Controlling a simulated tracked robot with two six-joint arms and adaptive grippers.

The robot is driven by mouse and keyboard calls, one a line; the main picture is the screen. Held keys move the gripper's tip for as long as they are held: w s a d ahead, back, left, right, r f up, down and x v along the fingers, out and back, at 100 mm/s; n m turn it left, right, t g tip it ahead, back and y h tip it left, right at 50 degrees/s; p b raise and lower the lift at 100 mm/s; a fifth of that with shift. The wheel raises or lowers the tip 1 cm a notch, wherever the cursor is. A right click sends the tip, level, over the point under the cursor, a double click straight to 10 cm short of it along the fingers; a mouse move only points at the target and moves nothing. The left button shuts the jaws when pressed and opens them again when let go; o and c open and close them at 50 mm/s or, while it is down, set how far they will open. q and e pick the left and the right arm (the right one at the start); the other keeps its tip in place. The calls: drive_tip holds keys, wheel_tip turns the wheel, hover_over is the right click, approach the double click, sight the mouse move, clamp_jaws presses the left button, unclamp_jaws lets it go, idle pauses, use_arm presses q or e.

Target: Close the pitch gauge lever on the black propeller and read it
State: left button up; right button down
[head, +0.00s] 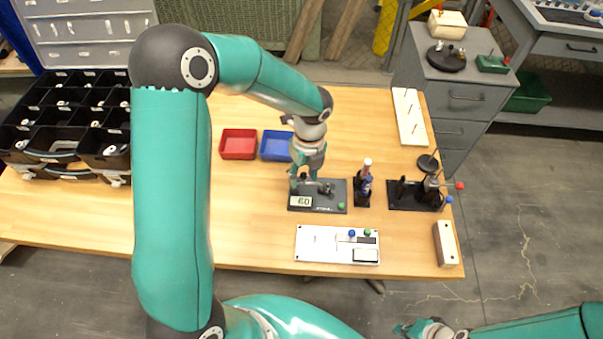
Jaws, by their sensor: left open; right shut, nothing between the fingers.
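To the right, a black fixture (402,194) carries dark uprights and levers with a red knob (460,185) and a blue knob (448,200). I cannot clearly make out the black propeller or the gauge's reading. My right gripper (403,328) is shut and empty, off the table's front.
A red bin (238,144) and a blue bin (275,146) stand behind the plate. A bottle (366,184) on a small stand separates plate and fixture. A white panel (311,244) lies in front. A pegged white board (410,117) and a pale block (446,243) are at right.

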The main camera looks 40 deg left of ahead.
use_arm(q)
drive_tip(key=shift+s+f, duration=0.1)
drive_tip(key=shift+f, duration=0.2)
clamp_jaws()
